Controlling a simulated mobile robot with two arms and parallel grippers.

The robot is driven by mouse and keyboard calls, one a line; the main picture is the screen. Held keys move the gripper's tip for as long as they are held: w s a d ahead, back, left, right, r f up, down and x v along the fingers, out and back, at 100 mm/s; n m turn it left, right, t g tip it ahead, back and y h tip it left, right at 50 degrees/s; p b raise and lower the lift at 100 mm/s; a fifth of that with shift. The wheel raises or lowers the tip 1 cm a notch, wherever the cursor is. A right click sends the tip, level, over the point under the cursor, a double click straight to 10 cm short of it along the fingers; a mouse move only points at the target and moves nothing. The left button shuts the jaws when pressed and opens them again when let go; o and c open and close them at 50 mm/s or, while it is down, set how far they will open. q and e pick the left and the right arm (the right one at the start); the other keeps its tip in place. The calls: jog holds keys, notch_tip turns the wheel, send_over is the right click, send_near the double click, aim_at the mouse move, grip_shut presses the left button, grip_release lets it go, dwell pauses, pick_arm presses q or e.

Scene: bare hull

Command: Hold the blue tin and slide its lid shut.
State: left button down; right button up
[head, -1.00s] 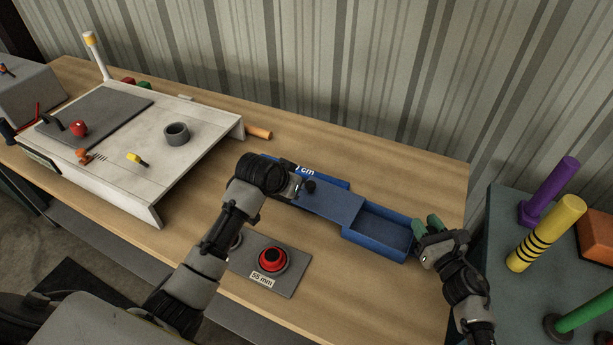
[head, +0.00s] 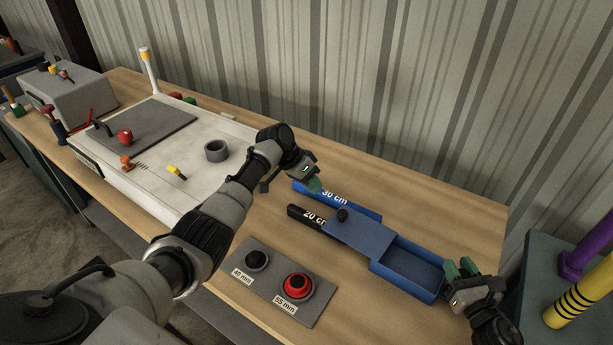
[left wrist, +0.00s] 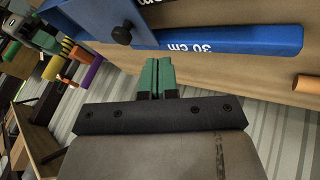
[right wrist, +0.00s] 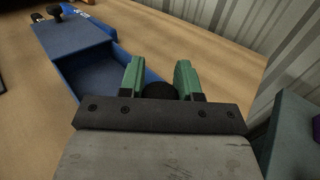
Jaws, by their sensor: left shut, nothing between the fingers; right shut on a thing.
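The blue tin (head: 405,288) lies on the bench, its right-hand part uncovered and looking empty. Its blue lid (head: 362,234) sticks out to the left, with a black knob (head: 342,214) near its left end. My right gripper (head: 459,268) is shut on the tin's right end; the right wrist view shows a dark round part between its green fingers (right wrist: 158,82), beside the open compartment. My left gripper (head: 314,185) is shut and empty, above the far blue bar, apart from the knob. The left wrist view shows its fingertips together (left wrist: 157,75), near the knob (left wrist: 121,35).
A blue bar marked 30 cm (head: 330,193) and a black bar marked 20 cm (head: 305,214) lie by the lid. A button plate (head: 273,278) lies in front. Bare bench lies behind the tin, before the wall.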

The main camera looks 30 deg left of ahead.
aim_at(383, 244)
pick_arm(q)
jog(key=shift+s+d+f, duration=0.1)
jog(key=shift+d+f, duration=0.55)
jog(key=shift+d, duration=0.3)
jog(key=shift+s+d+f, duration=0.1)
jog(key=shift+d+f, duration=0.5)
jog(key=shift+d, duration=0.4)
jog(key=shift+s+d+f, duration=0.1)
jog(key=shift+d+f, duration=0.55)
jog(key=shift+d, duration=0.3)
jog(key=shift+d, duration=0.35)
jog(key=s+d, duration=0.1)
jog(key=d, duration=0.4)
jog(key=s+d, duration=0.1)
jog(key=d, duration=0.8)
jog(key=shift+s+d, duration=0.3)
jog(key=shift+s, duration=0.1)
jog(key=shift+d, duration=0.2)
pick_arm(e)
jog(key=shift+a, duration=0.1)
